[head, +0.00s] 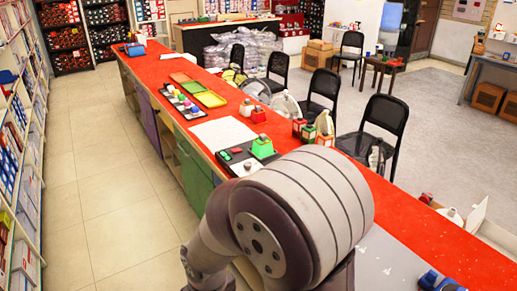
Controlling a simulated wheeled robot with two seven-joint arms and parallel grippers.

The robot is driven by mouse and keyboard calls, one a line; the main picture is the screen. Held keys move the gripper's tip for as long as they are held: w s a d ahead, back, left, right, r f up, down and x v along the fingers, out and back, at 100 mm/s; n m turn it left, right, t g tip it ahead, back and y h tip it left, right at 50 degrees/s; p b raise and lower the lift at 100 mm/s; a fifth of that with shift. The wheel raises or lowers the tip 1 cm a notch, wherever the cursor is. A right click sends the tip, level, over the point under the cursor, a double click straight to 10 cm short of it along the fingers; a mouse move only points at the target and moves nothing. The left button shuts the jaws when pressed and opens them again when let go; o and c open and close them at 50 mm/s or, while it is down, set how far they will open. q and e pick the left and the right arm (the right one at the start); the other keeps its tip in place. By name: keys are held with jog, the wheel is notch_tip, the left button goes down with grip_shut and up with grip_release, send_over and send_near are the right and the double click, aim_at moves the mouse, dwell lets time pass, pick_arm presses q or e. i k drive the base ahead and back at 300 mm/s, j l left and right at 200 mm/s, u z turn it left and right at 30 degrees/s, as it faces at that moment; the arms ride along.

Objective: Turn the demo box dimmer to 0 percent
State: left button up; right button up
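No thing in view is clearly the demo box, and I see no dimmer setting. A black flat unit (238,168) with small red and white parts lies on the red counter. The unit's near side is close behind my arm in the picture. One of my arms fills the lower middle as a large grey link and hides part of the counter. I cannot see either gripper.
The long red counter (160,70) runs from far left to lower right. Coloured trays (210,99) and small boxes stand on it. A blue object (441,282) lies at lower right. Black chairs (384,117) stand behind. The tiled floor (92,185) at left is clear beside shelves.

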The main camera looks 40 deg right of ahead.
aim_at(247, 166)
jog(key=i+z, duration=0.7)
jog(key=i, duration=0.2)
jog(key=i+j+z, duration=0.35)
jog(key=i+l+z, duration=0.1)
jog(key=i+z, duration=0.15)
jog(key=z, duration=0.15)
jog(key=i+z, duration=0.2)
jog(key=z, duration=0.2)
jog(key=i+z, duration=0.5)
jog(key=z, duration=0.25)
